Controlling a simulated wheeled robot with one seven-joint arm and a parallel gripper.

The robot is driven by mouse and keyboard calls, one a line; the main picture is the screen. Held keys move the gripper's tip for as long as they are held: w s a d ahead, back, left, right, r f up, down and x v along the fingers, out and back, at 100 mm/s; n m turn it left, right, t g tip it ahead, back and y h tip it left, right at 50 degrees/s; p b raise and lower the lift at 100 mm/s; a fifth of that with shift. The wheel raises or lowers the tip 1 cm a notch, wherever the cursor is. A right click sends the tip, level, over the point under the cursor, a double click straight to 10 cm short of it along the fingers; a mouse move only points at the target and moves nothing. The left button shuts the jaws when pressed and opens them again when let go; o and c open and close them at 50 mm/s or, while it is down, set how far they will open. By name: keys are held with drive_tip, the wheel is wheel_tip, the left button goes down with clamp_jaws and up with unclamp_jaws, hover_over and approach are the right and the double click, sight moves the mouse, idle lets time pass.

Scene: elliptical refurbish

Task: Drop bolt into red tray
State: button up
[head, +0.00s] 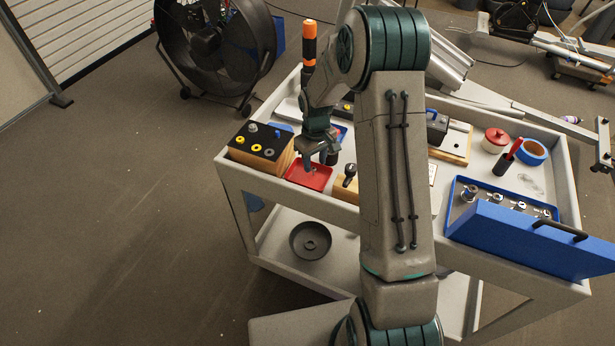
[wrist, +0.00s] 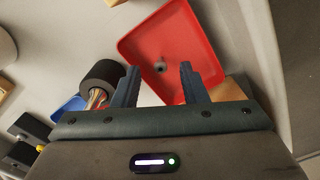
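The red tray (head: 302,180) lies on the top of the cart near its left front edge; it also fills the upper middle of the wrist view (wrist: 185,30). A small grey metal piece, which looks like the bolt (wrist: 161,67), lies on the tray floor, seen between my fingers. My gripper (head: 316,164) is above the tray, pointing down. In the wrist view my gripper (wrist: 158,68) has its two fingers well apart with nothing held between them.
A black-topped wooden block (head: 262,146) with yellow and grey parts stands left of the tray. A dark cylinder with copper strands (wrist: 102,82) is close beside one finger. A blue case (head: 525,238) holds sockets at the right. A large fan (head: 213,50) stands behind.

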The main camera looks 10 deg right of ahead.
wheel_tip(320, 180, up, 13)
drive_tip(key=b, duration=0.1)
drive_tip(key=shift+r, duration=0.2)
idle(0.4)
drive_tip(key=s+r+m+t, duration=0.2)
drive_tip(key=s+r, duration=0.6)
drive_tip(key=s, duration=0.5)
drive_tip(key=s+m+t, duration=0.1)
drive_tip(key=s+m, duration=0.1)
drive_tip(key=s, duration=1.2)
drive_tip(key=shift+s+a+m, duration=0.25)
drive_tip(key=shift+s+m, duration=0.05)
drive_tip(key=shift+m, duration=0.1)
drive_tip(key=shift+o, duration=0.3)
drive_tip(key=shift+f, duration=0.1)
